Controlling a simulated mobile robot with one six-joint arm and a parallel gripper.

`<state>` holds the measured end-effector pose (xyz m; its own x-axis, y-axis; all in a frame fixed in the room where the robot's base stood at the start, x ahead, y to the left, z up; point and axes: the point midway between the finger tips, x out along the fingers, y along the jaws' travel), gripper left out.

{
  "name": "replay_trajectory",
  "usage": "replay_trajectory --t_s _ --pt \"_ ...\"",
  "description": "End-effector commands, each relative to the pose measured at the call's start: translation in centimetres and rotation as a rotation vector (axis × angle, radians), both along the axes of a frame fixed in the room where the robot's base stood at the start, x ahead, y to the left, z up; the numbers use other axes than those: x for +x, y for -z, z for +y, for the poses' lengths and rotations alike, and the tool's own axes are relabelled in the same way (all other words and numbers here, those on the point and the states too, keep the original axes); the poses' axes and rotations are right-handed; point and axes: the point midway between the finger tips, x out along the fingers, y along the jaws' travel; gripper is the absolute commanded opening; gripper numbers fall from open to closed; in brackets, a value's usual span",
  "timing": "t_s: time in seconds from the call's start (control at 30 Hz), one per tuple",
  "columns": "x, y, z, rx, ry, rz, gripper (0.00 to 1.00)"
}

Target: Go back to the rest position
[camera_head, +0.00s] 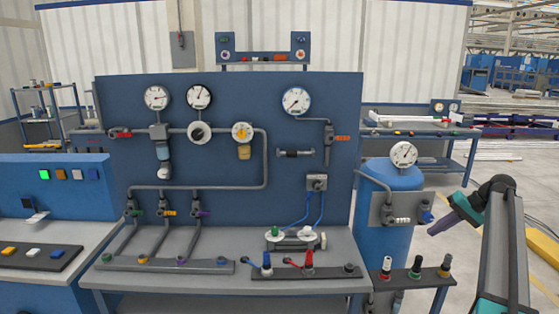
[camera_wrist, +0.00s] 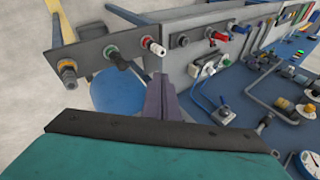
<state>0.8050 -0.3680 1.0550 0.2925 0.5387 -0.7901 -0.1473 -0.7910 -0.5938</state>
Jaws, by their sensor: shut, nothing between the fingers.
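My gripper (camera_head: 433,230) is at the right in the head view, with teal and dark purple parts. It points left and down, in the air beside the blue tank (camera_head: 382,240) with its gauge. In the wrist view my gripper's fingers (camera_wrist: 161,80) are together and hold nothing. Their tips appear near the small rack (camera_wrist: 100,55) with red, green and white-topped fittings, but I cannot tell whether they touch it. The same rack (camera_head: 400,279) is below and left of my gripper in the head view.
A blue pipe panel (camera_head: 300,90) with gauges, grey pipes and valves stands over a workbench (camera_head: 220,285). A second bench (camera_head: 25,250) is at the left. A shelf table (camera_head: 440,150) stands behind the tank. Open floor (camera_head: 480,200) shows at the right.

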Motion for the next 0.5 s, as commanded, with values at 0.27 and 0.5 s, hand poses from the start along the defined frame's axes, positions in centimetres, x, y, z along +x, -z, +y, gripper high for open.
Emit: replay_trajectory --t_s 0.27,0.5 --pt "0.8 8.3 7.5 0.051 -0.083 0.085 0.0" --pt "-0.7 16.9 14.9 0.078 -0.156 0.184 0.0"
